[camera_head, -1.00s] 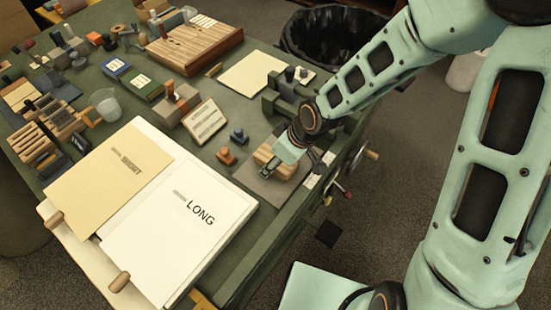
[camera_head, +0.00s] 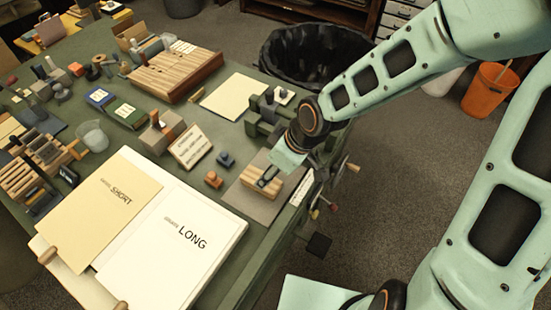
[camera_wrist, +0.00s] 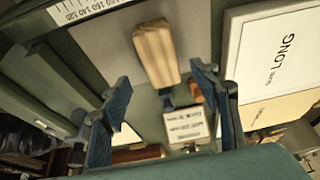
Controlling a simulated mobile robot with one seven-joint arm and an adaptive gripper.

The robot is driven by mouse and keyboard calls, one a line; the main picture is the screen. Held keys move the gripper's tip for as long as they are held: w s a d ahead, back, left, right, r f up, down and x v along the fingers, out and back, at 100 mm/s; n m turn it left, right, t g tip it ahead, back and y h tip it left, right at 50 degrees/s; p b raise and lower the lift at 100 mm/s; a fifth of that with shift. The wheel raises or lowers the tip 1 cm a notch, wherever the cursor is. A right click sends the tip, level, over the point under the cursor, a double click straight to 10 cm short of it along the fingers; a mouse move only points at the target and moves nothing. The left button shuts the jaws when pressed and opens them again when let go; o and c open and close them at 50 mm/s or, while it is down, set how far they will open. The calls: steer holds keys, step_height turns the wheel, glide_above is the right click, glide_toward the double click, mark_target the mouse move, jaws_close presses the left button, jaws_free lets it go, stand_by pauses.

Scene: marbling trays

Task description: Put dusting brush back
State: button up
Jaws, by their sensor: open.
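A light wooden block (camera_wrist: 156,52) lies on a grey mat (camera_wrist: 110,35) in the wrist view. It may be the dusting brush, but I see no bristles and cannot be sure. In the head view the wooden piece (camera_head: 252,183) is on the same grey mat (camera_head: 240,206) near the bench's right edge, partly covered by my gripper (camera_head: 268,178). In the wrist view my gripper (camera_wrist: 160,85) is open, with one dark finger on each side below the block and nothing held. I cannot tell the height gap between fingers and block.
Left of the mat are small orange (camera_head: 213,179) and blue (camera_head: 225,159) pieces, a label plate (camera_head: 191,147), and the LONG folder (camera_head: 187,250). A dark green block fixture (camera_head: 262,125) stands close behind my gripper. A black-lined bin (camera_head: 315,55) is beyond the bench.

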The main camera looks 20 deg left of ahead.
steer(key=shift+p+v, duration=0.7)
steer(key=shift+v, duration=1.05)
